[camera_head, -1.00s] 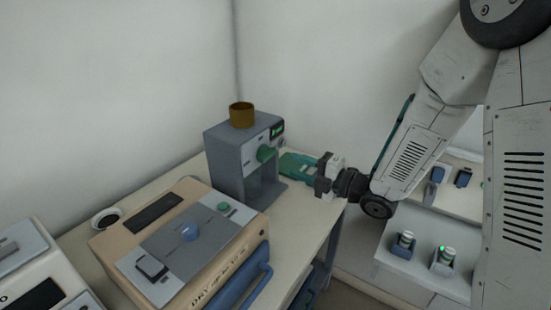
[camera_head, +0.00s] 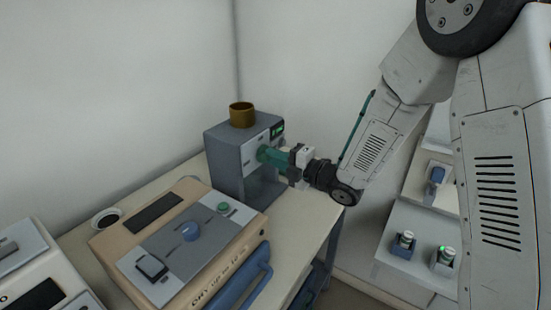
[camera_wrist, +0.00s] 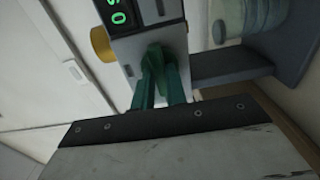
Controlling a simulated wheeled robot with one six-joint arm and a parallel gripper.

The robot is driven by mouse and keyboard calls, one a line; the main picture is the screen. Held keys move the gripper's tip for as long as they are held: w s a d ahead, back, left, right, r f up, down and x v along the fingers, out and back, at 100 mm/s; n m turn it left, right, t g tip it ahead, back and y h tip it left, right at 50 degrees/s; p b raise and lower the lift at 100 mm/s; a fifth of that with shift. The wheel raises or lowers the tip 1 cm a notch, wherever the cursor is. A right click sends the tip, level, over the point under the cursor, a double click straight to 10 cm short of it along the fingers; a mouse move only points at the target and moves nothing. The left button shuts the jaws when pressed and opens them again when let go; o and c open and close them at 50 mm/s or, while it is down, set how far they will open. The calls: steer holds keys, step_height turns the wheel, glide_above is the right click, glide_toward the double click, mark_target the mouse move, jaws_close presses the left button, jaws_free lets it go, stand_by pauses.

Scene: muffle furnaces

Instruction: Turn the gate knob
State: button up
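The grey machine (camera_head: 228,155) with a brown cup-like hopper (camera_head: 241,114) on top stands at the back of the table. Its green gate knob (camera_wrist: 155,52) is on its front, below the lit green display (camera_wrist: 120,17). My gripper (camera_head: 268,156) reaches in from the right and is at the knob. In the wrist view its two green fingers (camera_wrist: 158,70) lie on either side of the knob, with a gap between them farther back. Whether they press on the knob is unclear, as knob and fingers have nearly the same green. In the head view the fingers largely hide the knob.
A beige drying oven (camera_head: 185,240) with a blue handle stands in front of the machine. A small dark-filled dish (camera_head: 107,217) lies behind it. A white device (camera_head: 35,275) is at the lower left. The table (camera_head: 310,220) is bare right of the machine.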

jaws_close()
steer(key=shift+m, duration=9)
